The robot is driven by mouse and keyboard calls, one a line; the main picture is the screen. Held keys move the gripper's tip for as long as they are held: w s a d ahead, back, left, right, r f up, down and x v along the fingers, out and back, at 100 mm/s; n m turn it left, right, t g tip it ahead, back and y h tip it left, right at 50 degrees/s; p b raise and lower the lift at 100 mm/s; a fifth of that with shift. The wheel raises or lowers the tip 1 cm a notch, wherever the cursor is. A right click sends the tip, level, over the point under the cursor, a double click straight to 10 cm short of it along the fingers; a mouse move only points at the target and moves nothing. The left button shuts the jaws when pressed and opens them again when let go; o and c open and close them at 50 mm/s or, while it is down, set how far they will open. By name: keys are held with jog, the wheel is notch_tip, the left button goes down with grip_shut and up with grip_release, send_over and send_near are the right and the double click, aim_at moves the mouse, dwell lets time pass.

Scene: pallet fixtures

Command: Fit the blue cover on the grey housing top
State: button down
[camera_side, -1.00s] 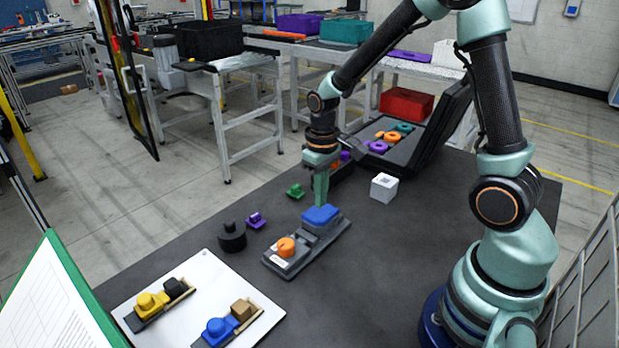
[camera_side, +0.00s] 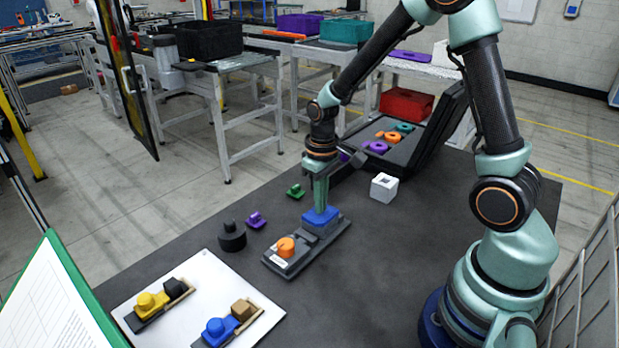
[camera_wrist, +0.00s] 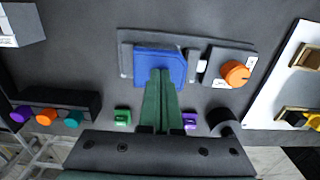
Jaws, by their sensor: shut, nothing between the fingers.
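The blue cover (camera_side: 321,217) lies on the grey housing (camera_side: 325,231) at the back end of a dark pallet fixture (camera_side: 290,262). In the wrist view the blue cover (camera_wrist: 155,68) looks roughly squared to the fixture. My gripper (camera_side: 320,208) is shut and empty, pointing down with its fingertips at the top of the cover. In the wrist view my gripper (camera_wrist: 161,72) overlaps the cover's lower middle part. The fingers hide a little of the cover, and the cover hides most of the housing top. I cannot tell whether it is fully seated.
An orange knob (camera_side: 286,247) sits on the fixture's near end. A black round part (camera_side: 232,238), a purple piece (camera_side: 256,220) and a green piece (camera_side: 295,191) stand to the left. A white block (camera_side: 384,186) is at right. A white board (camera_side: 200,300) holds other assemblies.

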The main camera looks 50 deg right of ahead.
notch_tip(320, 180, up, 7)
dwell(1.1)
jog(key=shift+r, duration=0.1)
notch_tip(320, 180, up, 6)
jog(key=t, duration=0.2)
send_over(324, 222)
jog(key=s+a+r+t, duration=0.3)
jog(key=s+r, duration=0.2)
jog(key=s, duration=0.1)
jog(key=shift+r+t, duration=0.2)
jog(key=shift+t, duration=0.1)
dwell(0.5)
